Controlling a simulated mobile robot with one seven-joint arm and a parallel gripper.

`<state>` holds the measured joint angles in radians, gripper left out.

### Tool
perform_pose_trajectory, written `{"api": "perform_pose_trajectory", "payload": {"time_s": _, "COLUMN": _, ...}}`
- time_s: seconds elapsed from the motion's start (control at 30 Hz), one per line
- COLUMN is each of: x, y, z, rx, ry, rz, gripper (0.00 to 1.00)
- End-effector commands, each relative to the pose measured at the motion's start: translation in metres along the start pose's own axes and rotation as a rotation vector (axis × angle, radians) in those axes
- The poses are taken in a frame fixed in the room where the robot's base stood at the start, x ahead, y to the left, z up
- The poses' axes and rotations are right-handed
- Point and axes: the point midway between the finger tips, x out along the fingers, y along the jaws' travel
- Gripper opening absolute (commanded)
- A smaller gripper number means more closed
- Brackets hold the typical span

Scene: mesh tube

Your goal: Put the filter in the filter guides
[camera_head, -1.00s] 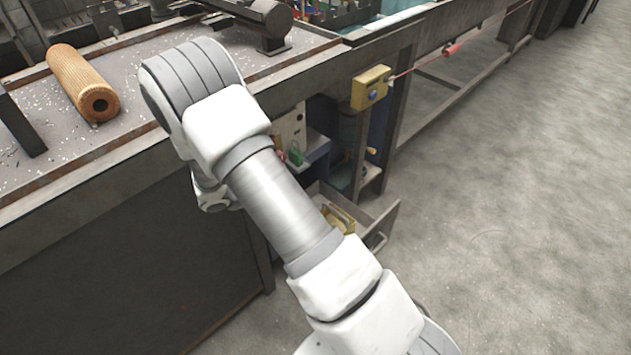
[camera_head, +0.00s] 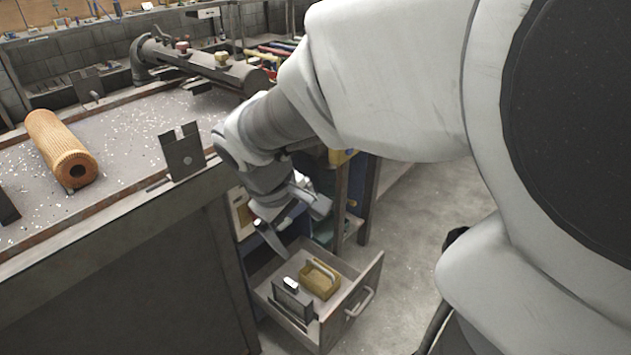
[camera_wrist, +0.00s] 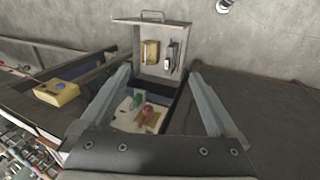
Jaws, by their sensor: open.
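The filter (camera_head: 60,148) is an orange-brown pleated cylinder with a dark hole in its end. It lies on its side on the bench top at the left of the head view. A dark upright plate with a notch in its top (camera_head: 183,152), perhaps one of the filter guides, stands near the bench's front edge, right of the filter. A similar smaller plate (camera_head: 88,84) stands farther back. My gripper (camera_head: 290,222) points down over the open drawer, right of and below the bench top, well away from the filter. In the wrist view my gripper (camera_wrist: 160,75) is open and empty.
The open drawer (camera_head: 363,290) holds a yellow block (camera_head: 320,280) and a dark block (camera_head: 292,298). A thick pipe (camera_head: 215,68) lies along the bench's back. In the wrist view, green and red items lie in a compartment between my fingers.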

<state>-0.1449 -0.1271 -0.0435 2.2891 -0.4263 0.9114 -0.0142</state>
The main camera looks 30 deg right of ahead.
Motion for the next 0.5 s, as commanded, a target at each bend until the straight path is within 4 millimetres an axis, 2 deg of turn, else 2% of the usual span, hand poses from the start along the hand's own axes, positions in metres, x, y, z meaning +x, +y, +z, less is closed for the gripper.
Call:
{"api": "perform_pose_trajectory", "payload": {"time_s": 0.03, "x": -0.022, "y": 0.001, "z": 0.005, "rx": 0.052, "ry": 0.071, "rz": -0.011, "gripper": 0.96}}
{"api": "perform_pose_trajectory", "payload": {"time_s": 0.1, "x": -0.034, "y": -0.003, "z": 0.016, "rx": 0.111, "ry": 0.113, "rz": -0.042, "gripper": 0.96}}
{"api": "perform_pose_trajectory", "payload": {"time_s": 0.3, "x": -0.065, "y": -0.019, "z": 0.043, "rx": 0.27, "ry": 0.24, "rz": -0.13, "gripper": 0.96}}
{"api": "perform_pose_trajectory", "payload": {"time_s": 0.5, "x": -0.086, "y": -0.034, "z": 0.063, "rx": 0.387, "ry": 0.347, "rz": -0.203, "gripper": 0.96}}
